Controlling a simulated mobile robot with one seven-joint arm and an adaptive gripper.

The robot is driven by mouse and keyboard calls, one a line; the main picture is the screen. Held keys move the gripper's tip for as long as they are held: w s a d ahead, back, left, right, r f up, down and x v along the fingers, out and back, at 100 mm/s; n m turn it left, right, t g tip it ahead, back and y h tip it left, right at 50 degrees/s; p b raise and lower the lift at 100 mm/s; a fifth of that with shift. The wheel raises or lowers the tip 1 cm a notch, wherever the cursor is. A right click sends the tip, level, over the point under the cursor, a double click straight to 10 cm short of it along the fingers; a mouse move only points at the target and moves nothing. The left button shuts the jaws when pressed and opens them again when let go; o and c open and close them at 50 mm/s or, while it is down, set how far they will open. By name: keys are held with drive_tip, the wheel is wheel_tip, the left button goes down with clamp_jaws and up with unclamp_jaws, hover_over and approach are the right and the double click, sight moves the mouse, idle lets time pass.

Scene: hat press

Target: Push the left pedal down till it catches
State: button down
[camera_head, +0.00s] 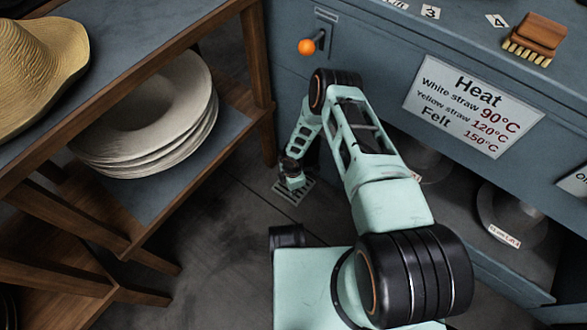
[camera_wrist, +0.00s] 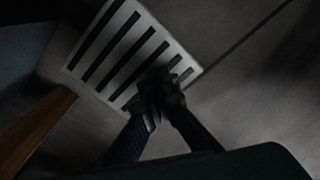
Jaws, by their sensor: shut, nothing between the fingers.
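One pedal (camera_head: 299,196) shows, a pale grey plate with dark slots, low at the floor by the press's left end. My arm hides part of it in the head view. The slotted pedal (camera_wrist: 97,38) fills the upper left of the wrist view, lying at a slant. My gripper (camera_head: 291,181) points down over the pedal. In the wrist view my gripper (camera_wrist: 162,92) is shut and empty, its fingertips overlapping the pedal's right part. The picture is dark, and I cannot tell whether they touch it or how far down the pedal is.
A wooden shelf (camera_head: 262,55) stands on the left with white hats (camera_head: 150,110) and a straw hat (camera_head: 35,65). The blue press cabinet (camera_head: 375,30) bears an orange-knobbed lever (camera_head: 307,46), a heat sign (camera_head: 472,103) and a brush (camera_head: 536,38). Dark floor (camera_head: 215,240) lies open between.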

drive_tip(key=shift+r+p, duration=1.9)
drive_tip(key=shift+r, duration=1.1)
